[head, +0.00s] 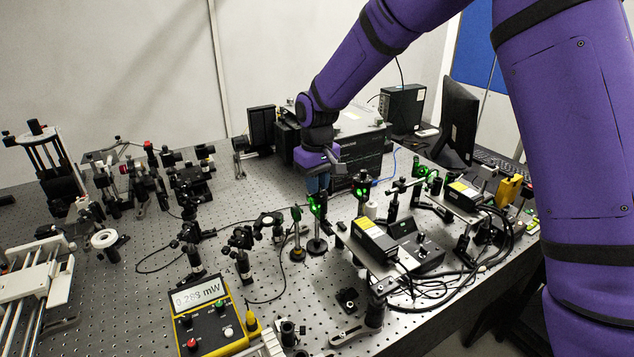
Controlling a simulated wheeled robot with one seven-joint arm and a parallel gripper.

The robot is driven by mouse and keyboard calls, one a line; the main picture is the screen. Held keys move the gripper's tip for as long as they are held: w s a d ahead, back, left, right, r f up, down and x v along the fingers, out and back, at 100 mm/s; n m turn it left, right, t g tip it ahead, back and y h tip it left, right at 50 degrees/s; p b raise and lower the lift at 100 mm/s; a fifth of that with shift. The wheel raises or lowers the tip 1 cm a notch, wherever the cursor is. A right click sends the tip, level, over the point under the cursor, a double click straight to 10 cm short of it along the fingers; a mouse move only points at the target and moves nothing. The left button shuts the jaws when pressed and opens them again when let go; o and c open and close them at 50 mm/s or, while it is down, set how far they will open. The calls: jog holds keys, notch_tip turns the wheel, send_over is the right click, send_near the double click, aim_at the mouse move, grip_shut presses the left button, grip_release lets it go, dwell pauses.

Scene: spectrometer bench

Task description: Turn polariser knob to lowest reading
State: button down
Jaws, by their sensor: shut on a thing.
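My gripper (318,186) points down at the middle of the bench, at the top of a post-mounted optic lit green, which I take to be the polariser (317,207). The gripper is shut on its knob; the fingers and the arm's end hide the knob itself. The polariser stands upright on a black post with a round base. The yellow power meter (205,330) at the lower left front has a lit display (198,295) that reads about 0.28 mW; the last digit is hard to read.
More green-lit mounts (361,190) stand close to the right of the gripper. Two yellow-labelled laser boxes (374,240) and cables fill the right side. A thin post (297,235) stands just left. Several optics crowd the left; perforated bench (190,250) shows between them.

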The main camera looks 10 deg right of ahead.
dwell(0.4)
jog(key=c, duration=1)
grip_release()
jog(key=shift+c, duration=0.2)
notch_tip(320, 180, up, 11)
